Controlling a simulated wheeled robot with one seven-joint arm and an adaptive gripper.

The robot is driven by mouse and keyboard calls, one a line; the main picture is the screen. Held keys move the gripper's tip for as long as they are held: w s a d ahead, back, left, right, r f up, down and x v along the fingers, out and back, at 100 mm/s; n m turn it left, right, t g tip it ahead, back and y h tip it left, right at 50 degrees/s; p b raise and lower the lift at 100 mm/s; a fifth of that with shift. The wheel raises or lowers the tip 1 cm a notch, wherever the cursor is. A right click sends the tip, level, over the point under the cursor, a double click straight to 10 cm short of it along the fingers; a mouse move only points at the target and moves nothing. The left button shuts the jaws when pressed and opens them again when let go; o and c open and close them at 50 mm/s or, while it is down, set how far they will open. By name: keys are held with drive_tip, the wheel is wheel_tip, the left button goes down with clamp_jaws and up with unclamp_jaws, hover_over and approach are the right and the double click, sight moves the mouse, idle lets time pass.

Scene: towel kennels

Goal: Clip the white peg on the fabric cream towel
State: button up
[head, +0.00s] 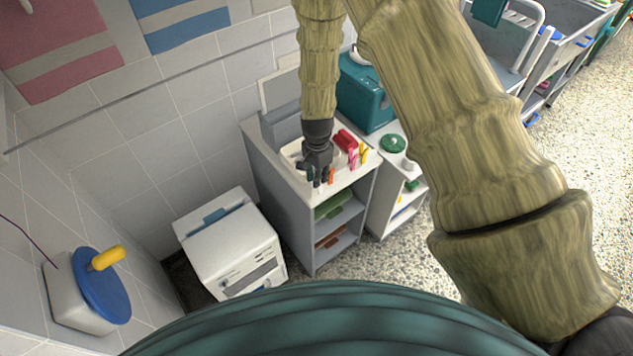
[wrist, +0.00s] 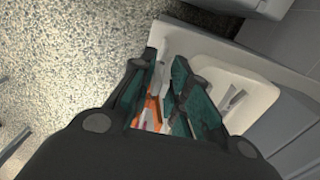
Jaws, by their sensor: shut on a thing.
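My gripper (head: 318,176) is at the front of the white counter top (head: 345,181), among small coloured pegs. In the wrist view its dark fingers (wrist: 157,82) are closed around a narrow pale piece, which looks like the white peg (wrist: 161,72); the fingers hide much of it. An orange peg (head: 331,175) is beside the fingers, and orange also shows between them in the wrist view (wrist: 152,112). No cream towel can be clearly made out. A pink towel with a pale stripe (head: 55,35) and a blue striped one (head: 185,25) hang on the wall.
A cream tray (wrist: 262,92) lies beside my gripper. Pink (head: 353,155) and yellow (head: 364,156) pegs stand to the right. A teal box (head: 362,95) is behind.

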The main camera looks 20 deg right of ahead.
drive_tip(key=shift+r, duration=0.1)
drive_tip(key=shift+r+p, duration=2.35)
drive_tip(key=shift+r, duration=1.3)
